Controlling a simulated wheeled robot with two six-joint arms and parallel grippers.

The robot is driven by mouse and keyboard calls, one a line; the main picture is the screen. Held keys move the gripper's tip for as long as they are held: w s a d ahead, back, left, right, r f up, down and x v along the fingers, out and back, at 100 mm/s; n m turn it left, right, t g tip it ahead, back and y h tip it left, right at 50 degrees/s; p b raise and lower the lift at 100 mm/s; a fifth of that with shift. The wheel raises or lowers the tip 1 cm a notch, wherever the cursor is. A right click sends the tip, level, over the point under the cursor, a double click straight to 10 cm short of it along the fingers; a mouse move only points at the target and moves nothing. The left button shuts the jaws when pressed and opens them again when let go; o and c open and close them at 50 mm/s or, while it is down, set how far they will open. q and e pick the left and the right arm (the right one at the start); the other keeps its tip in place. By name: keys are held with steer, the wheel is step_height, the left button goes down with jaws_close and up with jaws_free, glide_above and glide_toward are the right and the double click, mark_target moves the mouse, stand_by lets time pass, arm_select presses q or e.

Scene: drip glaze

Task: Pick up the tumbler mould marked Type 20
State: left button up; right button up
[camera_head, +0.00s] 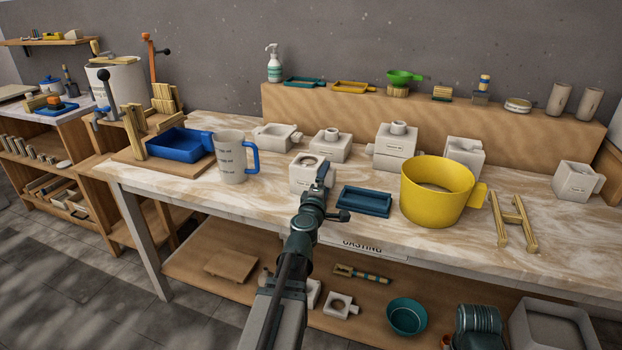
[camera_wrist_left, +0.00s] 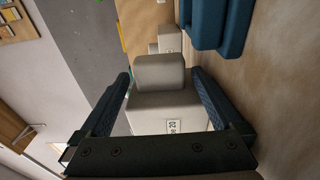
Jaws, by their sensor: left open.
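The white tumbler mould (camera_head: 302,174) stands on the marbled casting table, with a round opening on top. In the left wrist view the mould (camera_wrist_left: 155,110) shows a label that reads "pe 20", partly covered by the gripper. My left gripper (camera_head: 322,180) is at the front right of the mould in the head view. In the left wrist view the gripper (camera_wrist_left: 160,76) is open, with one finger on each side of the mould. I cannot tell whether either finger touches it. My right gripper is not in view.
A blue tray (camera_head: 364,202) lies close to the right of the mould, with a yellow pot (camera_head: 436,190) beyond it. A grey jug (camera_head: 230,158) with a blue handle stands to the left. Other white moulds (camera_head: 330,146) stand behind. The front table edge is near my arm.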

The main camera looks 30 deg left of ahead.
arm_select(q)
steer(key=x, duration=0.5)
steer(key=shift+s, duration=0.1)
jaws_close()
